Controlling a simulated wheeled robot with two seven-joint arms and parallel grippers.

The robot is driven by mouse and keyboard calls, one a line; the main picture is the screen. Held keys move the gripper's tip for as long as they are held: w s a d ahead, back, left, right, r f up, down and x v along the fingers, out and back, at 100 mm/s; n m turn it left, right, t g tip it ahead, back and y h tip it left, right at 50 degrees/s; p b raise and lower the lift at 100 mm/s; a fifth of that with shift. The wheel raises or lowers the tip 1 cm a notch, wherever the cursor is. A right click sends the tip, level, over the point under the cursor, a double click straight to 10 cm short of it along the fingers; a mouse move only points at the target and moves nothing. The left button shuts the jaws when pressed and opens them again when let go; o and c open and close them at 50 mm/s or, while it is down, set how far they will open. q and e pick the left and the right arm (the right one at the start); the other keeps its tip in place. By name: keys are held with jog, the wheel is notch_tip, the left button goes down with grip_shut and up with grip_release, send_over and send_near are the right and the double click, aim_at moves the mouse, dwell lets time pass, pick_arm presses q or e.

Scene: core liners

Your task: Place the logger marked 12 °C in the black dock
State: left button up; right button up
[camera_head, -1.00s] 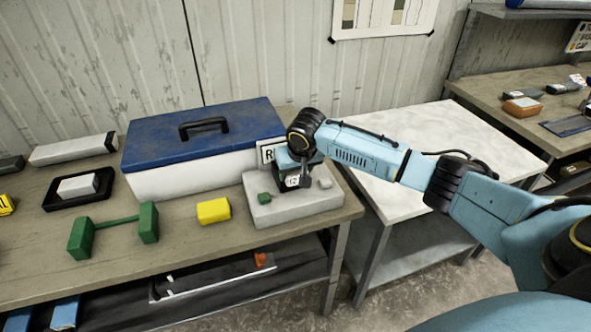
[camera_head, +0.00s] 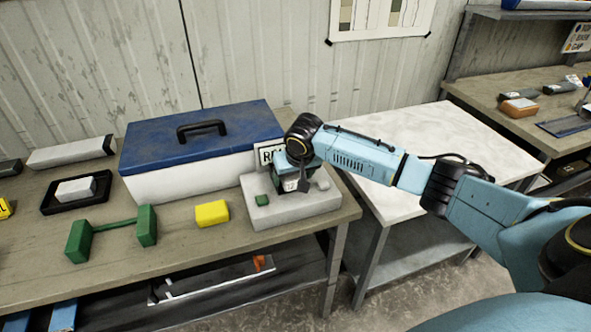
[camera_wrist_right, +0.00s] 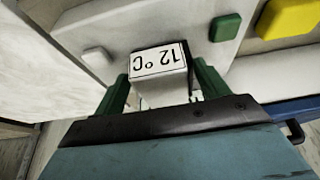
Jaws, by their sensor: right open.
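The logger marked 12 °C (camera_wrist_right: 158,62) is a pale block whose white label reads upside down in the right wrist view. My right gripper (camera_wrist_right: 160,80) is open, with its dark green fingers on either side of the logger; I cannot tell whether they touch it. In the head view my right gripper (camera_head: 293,178) is over the grey slab (camera_head: 275,218), and the logger's label (camera_head: 290,184) partly shows below it. A shallow black tray (camera_head: 52,208) with a pale block in it lies at the left; I cannot tell whether this is the dock. My left gripper is not in view.
A small green block (camera_head: 262,200) and a small pale block (camera_head: 323,184) sit on the slab. A blue-lidded box (camera_head: 160,188) stands behind. A yellow block (camera_head: 212,213) and a green handle-shaped piece (camera_head: 115,225) lie in front. A pale side table (camera_head: 440,140) is right.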

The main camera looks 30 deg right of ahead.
jog(key=v, duration=1.3)
jog(key=shift+w+p, duration=0.3)
jog(key=shift+p, duration=0.05)
jog(key=shift+d, duration=0.1)
dwell(1.2)
